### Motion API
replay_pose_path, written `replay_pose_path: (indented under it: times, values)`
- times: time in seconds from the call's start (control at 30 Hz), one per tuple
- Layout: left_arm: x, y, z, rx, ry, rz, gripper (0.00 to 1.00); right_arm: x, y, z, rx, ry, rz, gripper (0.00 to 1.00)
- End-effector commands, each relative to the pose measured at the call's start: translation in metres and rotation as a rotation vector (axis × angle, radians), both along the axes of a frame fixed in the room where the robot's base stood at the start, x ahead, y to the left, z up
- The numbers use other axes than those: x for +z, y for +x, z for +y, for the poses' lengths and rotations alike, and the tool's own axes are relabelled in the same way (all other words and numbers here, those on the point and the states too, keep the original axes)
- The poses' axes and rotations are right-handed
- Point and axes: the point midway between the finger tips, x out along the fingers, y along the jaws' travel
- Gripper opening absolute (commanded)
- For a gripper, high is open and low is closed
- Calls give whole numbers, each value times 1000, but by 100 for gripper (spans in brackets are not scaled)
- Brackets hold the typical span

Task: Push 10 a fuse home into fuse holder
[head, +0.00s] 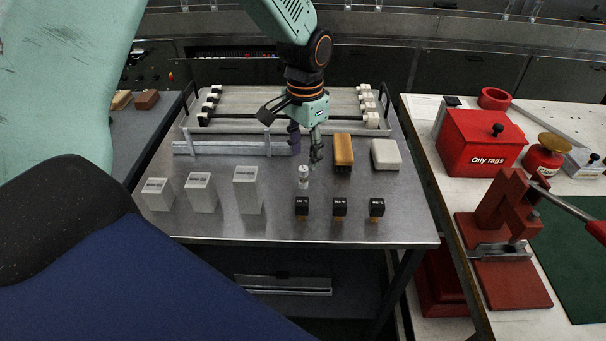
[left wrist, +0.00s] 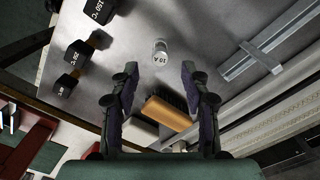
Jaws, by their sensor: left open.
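A small pale cylinder, the 10 A fuse (head: 303,176), stands upright on the metal bench in front of my left gripper (head: 305,150). In the left wrist view the fuse (left wrist: 160,52) shows its "10 A" top, beyond and between the fingertips of my left gripper (left wrist: 159,76). The fingers are spread apart, with nothing between them, and do not appear to touch the fuse. I cannot make out the fuse holder as a separate part, or whether the fuse stands in it. My right gripper is not in view.
Three black labelled blocks (head: 340,206) stand at the bench front, several grey blocks (head: 202,193) at left. A wood-backed brush (head: 343,150) and a white block (head: 385,155) lie right of the gripper. A metal rail (head: 220,148) and a rack (head: 250,96) are behind.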

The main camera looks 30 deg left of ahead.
Motion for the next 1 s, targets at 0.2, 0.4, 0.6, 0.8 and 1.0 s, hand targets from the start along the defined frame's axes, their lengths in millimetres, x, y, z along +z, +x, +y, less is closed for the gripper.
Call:
replay_pose_path:
  times: [0.2, 0.4, 0.6, 0.8, 1.0]
  values:
    - [-20, -2, -1, 0, 0, 1, 47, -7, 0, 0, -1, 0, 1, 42]
    - [-49, -1, 3, 0, 0, 3, 47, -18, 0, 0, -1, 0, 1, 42]
    - [-66, 1, 3, 0, 1, -1, 47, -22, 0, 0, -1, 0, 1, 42]
    - [-64, 2, 4, 0, 1, -1, 44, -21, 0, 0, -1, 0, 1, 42]
    - [-64, 2, 4, 0, 1, -1, 27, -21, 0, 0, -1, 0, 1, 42]
